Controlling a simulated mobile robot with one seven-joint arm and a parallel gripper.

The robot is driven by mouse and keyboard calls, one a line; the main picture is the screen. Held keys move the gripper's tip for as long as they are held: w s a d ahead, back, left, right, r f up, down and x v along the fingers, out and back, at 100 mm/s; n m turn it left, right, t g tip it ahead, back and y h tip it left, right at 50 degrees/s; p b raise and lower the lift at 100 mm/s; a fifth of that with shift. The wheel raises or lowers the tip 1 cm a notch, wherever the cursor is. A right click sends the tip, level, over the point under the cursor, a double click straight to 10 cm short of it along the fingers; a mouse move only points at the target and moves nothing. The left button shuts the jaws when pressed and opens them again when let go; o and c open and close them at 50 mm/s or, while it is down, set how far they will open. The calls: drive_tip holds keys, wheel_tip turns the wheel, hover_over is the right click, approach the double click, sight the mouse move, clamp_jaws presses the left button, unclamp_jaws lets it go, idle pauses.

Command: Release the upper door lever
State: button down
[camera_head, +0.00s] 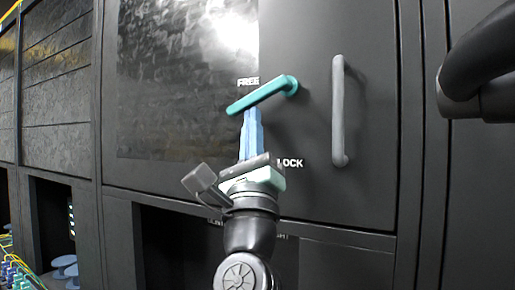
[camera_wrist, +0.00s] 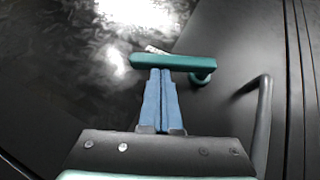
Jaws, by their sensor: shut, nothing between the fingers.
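The upper door lever (camera_head: 263,94) is a teal bar on the dark cabinet door. Its pivot end is at the right, and its free end points left and slightly down, below the word FREE. In the wrist view the lever (camera_wrist: 172,62) lies nearly level across the top of the fingers. My gripper (camera_head: 252,112) has blue fingers, closed together with nothing between them. The fingertips (camera_wrist: 161,72) are just under the lever bar, at or very near its underside; I cannot tell whether they touch. The word LOCK shows lower, right of my gripper.
A grey vertical handle (camera_head: 338,110) stands on the door right of the lever. A dark curved bar (camera_head: 480,65) juts in at the upper right. Below the door is a dark open bay (camera_head: 175,245). Cables and pale blue round objects (camera_head: 65,268) show at the lower left.

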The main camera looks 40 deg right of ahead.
drive_tip(key=shift+w+a+r, duration=0.2)
drive_tip(key=shift+w+r, duration=0.25)
drive_tip(key=shift+r, duration=0.2)
idle(0.3)
